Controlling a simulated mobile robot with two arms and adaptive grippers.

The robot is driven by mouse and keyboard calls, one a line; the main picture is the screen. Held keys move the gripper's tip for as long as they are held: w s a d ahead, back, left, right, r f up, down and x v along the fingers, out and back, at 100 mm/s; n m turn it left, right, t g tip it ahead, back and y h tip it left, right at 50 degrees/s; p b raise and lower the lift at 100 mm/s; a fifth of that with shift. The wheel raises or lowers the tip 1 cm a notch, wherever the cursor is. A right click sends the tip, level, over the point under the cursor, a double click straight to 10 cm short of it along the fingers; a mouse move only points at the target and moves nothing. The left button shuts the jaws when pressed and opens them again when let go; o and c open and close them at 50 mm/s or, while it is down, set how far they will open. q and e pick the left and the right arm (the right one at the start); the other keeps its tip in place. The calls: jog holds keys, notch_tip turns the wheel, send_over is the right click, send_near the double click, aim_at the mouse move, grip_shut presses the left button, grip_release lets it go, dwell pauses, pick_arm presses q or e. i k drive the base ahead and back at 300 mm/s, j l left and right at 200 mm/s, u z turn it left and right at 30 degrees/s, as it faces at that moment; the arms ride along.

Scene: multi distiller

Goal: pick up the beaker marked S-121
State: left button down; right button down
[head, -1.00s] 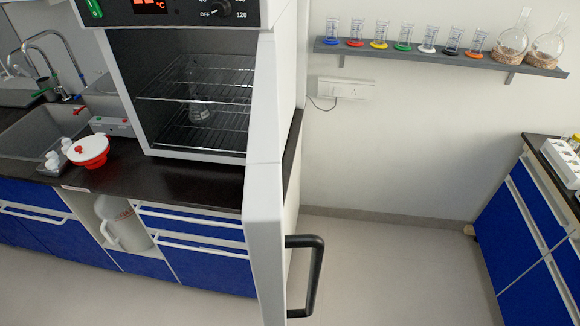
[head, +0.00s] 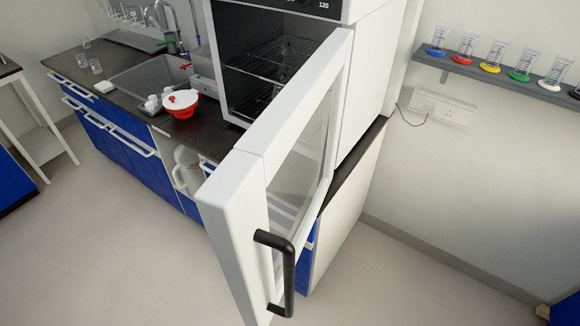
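No marking S-121 can be read in the head view. Two small clear glass vessels, perhaps beakers, stand on the dark counter at the far left, one glass (head: 83,63) beside the other glass (head: 95,66). The oven (head: 375,45) stands open, with wire racks (head: 275,58) inside. Its white door (head: 290,105) swings out toward me and hides part of the interior, so I cannot tell what stands on the racks. Neither of my grippers is in view.
The door's black handle (head: 287,270) juts out at lower centre. A red-and-white bowl (head: 181,103) sits by the sink (head: 150,80). Measuring cylinders with coloured bases line the wall shelf (head: 500,80). The floor (head: 120,240) left of the door is clear.

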aim_at(81, 59)
jog(key=u, duration=1.35)
jog(key=i+z, duration=0.1)
jog(key=z, duration=0.4)
jog(key=j+z, duration=0.1)
jog(key=z, duration=0.4)
jog(key=i+j+z, duration=0.15)
jog(key=z, duration=0.35)
jog(key=j+z, duration=0.1)
jog(key=z, duration=0.4)
jog(key=j+z, duration=0.4)
jog(key=j, duration=3.8)
